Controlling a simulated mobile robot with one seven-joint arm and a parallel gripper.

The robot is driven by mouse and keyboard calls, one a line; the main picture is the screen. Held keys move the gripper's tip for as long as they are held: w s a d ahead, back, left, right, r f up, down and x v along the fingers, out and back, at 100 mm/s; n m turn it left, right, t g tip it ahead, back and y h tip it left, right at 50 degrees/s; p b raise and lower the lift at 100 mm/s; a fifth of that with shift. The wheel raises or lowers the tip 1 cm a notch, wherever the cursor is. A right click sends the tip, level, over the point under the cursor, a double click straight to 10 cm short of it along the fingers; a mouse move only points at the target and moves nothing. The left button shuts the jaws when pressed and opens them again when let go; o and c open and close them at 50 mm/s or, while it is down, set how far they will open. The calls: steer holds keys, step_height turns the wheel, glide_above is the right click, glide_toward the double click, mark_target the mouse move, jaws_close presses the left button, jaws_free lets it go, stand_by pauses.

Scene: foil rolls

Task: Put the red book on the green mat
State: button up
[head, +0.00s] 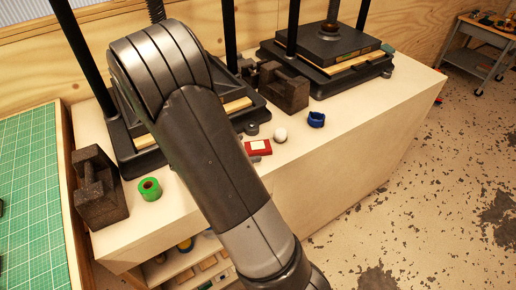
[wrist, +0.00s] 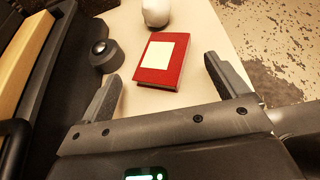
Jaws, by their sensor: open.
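The red book (head: 260,147) lies flat on the pale bench top, with a cream label on its cover. It also shows in the wrist view (wrist: 182,72), just beyond and between my fingers. My gripper (wrist: 163,72) is open and empty, its two fingers apart with the near edge of the book in the gap. I cannot tell how high the fingers are above the bench. In the head view my arm hides most of the gripper. The green mat (head: 30,190) has a grid and lies at the far left, partly out of view.
A white rounded object (wrist: 155,12) stands just beyond the book. A dark round knob (wrist: 103,55) on the press is left of it. A blue ring (head: 316,120), green roll (head: 150,190) and dark blocks (head: 100,195) stand on the bench. A wooden rim (head: 72,200) borders the mat.

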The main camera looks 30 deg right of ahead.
mark_target(255, 147)
steer(key=shift+x, duration=1.6)
steer(key=shift+c, duration=0.3)
steer(key=c, duration=1.4)
steer(key=shift+a+r, duration=0.1)
steer(key=shift+r, duration=0.3)
step_height(255, 147, up, 3)
steer(key=shift+r, duration=0.1)
steer(key=s+d+r, duration=0.2)
steer(key=s, duration=0.1)
steer(key=s+d+r, duration=0.2)
steer(key=s+d, duration=0.1)
steer(key=s+d+r, duration=0.2)
steer(key=s+r, duration=0.1)
steer(key=shift+s+d, duration=0.1)
steer(key=shift+d, duration=0.05)
